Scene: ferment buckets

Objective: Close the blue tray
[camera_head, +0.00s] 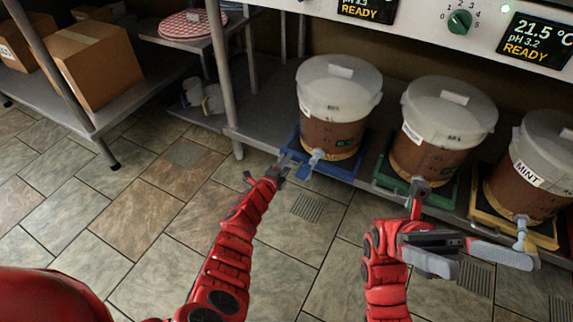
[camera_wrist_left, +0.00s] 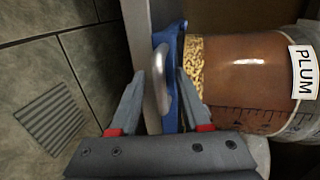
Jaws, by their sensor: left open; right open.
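The blue tray (camera_head: 345,170) lies under the leftmost bucket (camera_head: 337,105) at the shelf's front; how far it sticks out is hard to tell. In the left wrist view its blue edge (camera_wrist_left: 173,38) shows beside a grey curved handle (camera_wrist_left: 163,75). My left gripper (camera_head: 280,170) is at the tray's left front corner, open. In the left wrist view its fingers (camera_wrist_left: 160,88) stand on either side of the handle; contact is unclear. My right gripper (camera_head: 495,266) is open and empty, in front of the other trays.
A green tray (camera_head: 392,186) and a yellow tray (camera_head: 543,238) sit under the other two buckets (camera_head: 440,120) (camera_head: 530,175). The leftmost bucket's label reads PLUM (camera_wrist_left: 304,72). A shelf leg (camera_head: 222,85) stands left of the blue tray. The tiled floor (camera_head: 130,215) in front is clear.

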